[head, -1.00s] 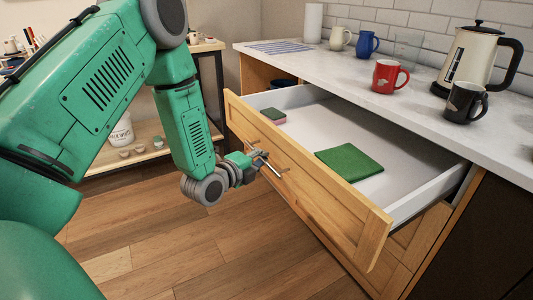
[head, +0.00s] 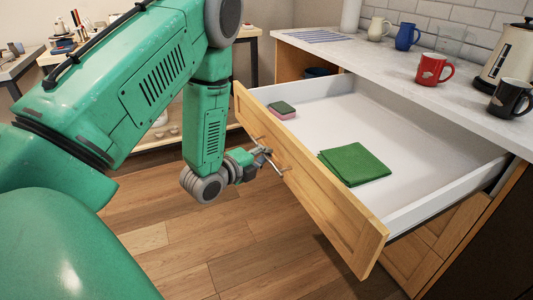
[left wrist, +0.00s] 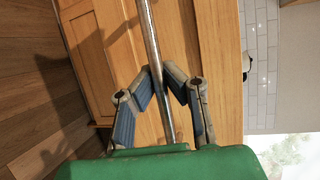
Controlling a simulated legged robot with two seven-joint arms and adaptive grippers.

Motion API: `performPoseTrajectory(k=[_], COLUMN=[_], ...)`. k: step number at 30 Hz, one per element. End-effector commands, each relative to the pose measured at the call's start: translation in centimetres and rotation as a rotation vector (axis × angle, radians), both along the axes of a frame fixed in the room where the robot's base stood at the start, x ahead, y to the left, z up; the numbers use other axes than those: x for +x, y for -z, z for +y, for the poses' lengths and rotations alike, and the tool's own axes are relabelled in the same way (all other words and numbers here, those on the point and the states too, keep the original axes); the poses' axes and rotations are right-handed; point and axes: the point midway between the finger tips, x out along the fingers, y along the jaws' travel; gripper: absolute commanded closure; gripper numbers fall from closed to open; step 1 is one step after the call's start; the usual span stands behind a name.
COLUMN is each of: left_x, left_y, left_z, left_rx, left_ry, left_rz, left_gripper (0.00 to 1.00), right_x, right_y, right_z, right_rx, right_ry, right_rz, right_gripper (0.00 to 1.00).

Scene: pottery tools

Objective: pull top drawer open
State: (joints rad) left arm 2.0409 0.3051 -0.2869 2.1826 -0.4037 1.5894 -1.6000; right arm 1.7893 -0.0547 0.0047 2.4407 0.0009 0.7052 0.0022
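The top drawer (head: 310,190) is a wooden-fronted drawer with a white inside, pulled far out from under the counter. Its silver bar handle (head: 275,167) is on the front face. My left gripper (head: 263,154) is at this handle, outside the drawer front. In the left wrist view the two fingers (left wrist: 163,72) close in from both sides of the metal bar (left wrist: 149,30), with the bar between their tips. A folded green cloth (head: 354,164) and a small green and pink sponge (head: 282,110) lie inside the drawer. My right gripper is in neither view.
The counter (head: 400,92) above holds a red mug (head: 433,69), a black mug (head: 510,98), a blue pitcher (head: 407,36), a cream pitcher (head: 378,28) and a kettle (head: 508,60). Wooden floor (head: 245,240) is clear before the drawer. Shelves with pottery tools stand at the back left.

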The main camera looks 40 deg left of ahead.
Motion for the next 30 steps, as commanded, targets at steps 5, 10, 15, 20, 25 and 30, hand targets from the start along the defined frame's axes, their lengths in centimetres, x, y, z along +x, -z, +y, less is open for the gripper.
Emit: performPoseTrajectory(k=[5, 10, 15, 20, 25, 30], left_x=[-0.3, -0.3, -0.3, -0.4, -2.3, -5.9], left_y=[0.6, 0.6, 0.3, 0.3, 0.0, -0.6], left_z=[-0.4, -0.4, -0.2, 0.0, 0.0, -0.1], left_rx=[-0.008, -0.007, -0.005, -0.005, -0.004, -0.004], left_ry=[0.008, 0.008, 0.005, 0.003, 0.002, 0.001], left_rz=[0.019, 0.017, 0.009, 0.007, 0.009, 0.012], left_gripper=[1.0, 0.69, 0.69, 0.69, 0.69, 0.69], right_x=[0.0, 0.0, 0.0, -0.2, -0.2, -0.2], right_y=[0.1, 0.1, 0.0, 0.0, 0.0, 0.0], right_z=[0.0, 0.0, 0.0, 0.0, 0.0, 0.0], right_rx=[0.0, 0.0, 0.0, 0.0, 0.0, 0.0], right_ry=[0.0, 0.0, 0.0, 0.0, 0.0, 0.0], right_rz=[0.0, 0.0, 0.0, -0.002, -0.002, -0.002], right_gripper=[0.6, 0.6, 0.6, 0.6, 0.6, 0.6])
